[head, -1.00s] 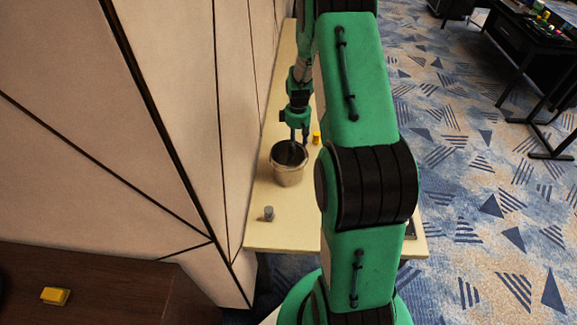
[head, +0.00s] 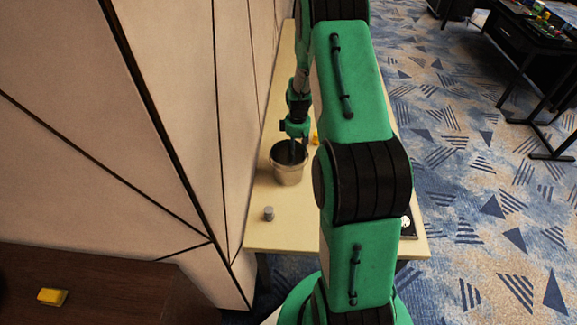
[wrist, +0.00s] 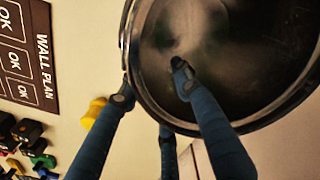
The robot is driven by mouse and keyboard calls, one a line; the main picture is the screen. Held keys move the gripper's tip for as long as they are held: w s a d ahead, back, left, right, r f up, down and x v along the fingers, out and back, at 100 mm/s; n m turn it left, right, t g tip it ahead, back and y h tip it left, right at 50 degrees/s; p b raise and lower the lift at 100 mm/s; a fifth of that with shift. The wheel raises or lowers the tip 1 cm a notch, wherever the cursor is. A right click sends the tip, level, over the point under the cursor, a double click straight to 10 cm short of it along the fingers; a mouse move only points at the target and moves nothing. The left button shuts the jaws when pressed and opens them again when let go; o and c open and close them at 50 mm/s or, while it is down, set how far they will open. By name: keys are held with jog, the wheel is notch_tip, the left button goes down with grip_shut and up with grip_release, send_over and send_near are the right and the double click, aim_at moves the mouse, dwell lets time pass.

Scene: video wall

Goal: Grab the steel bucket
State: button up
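The steel bucket (head: 288,174) stands upright on the pale table in the head view, with its dark opening facing up. Its rim and inside fill the upper right of the wrist view (wrist: 250,50). My gripper (head: 298,143) is at the far right side of the bucket's rim. In the wrist view my gripper (wrist: 150,85) has its blue fingers spread. One finger reaches over the opening, and another is outside the rim at the left. A third finger shows below the rim. Whether any finger touches the bucket is unclear.
A small grey cylinder (head: 268,213) stands nearer on the table (head: 285,235). A yellow object (head: 315,138) sits just right of the bucket, partly hidden by my arm. A panelled wall (head: 190,130) is close on the left. The wrist view shows a wall plan board (wrist: 25,55).

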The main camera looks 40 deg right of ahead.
aim_at(297, 142)
grip_shut()
dwell(0.4)
jog(key=shift+r, duration=0.75)
notch_tip(297, 142, up, 2)
jog(key=shift+r+p, duration=0.25)
jog(key=shift+p, duration=0.25)
jog(key=s+a, duration=0.4)
jog(key=s, duration=0.2)
jog(key=s+a+r+p, duration=0.1)
jog(key=s+a, duration=0.3)
jog(key=s, duration=0.3)
jog(key=shift+s+a+p, duration=0.2)
jog(key=shift+a+p, duration=0.1)
jog(key=shift+a, duration=0.1)
